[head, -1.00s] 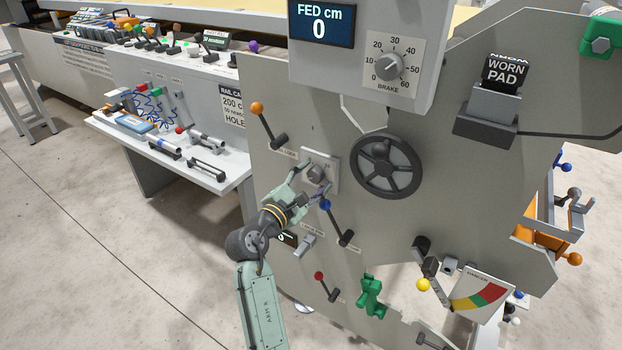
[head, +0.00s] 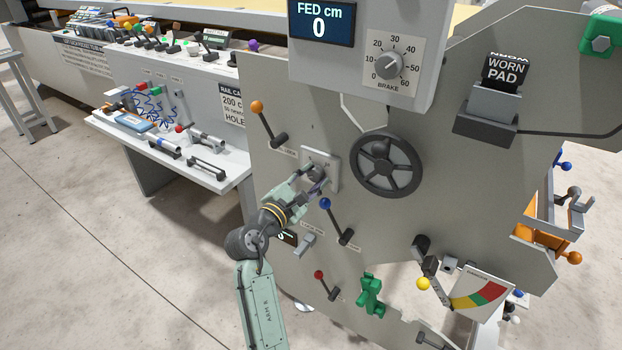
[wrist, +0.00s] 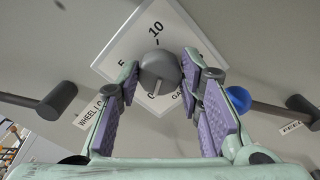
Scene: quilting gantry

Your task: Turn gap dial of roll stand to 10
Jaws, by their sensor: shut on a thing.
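The gap dial (head: 316,172) is a grey knob on a white square plate (head: 333,178) on the roll stand's grey side panel (head: 300,110). In the wrist view its knob (wrist: 160,68) shows a pale pointer mark directed toward the bottom of the picture, near the 0. The plate (wrist: 130,45) has 10 at its top and 5 at its left. My gripper (head: 311,182) has its fingers on the knob. In the wrist view the purple-padded fingertips (wrist: 162,78) close in on both sides of it, and part of the lower lettering is hidden.
A blue-tipped lever (head: 326,204) stands just right of my gripper. An orange-tipped lever (head: 258,108) is up left, and a black handwheel (head: 386,165) is to the right. A red-tipped lever (head: 319,275) and a green handle (head: 371,295) are below.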

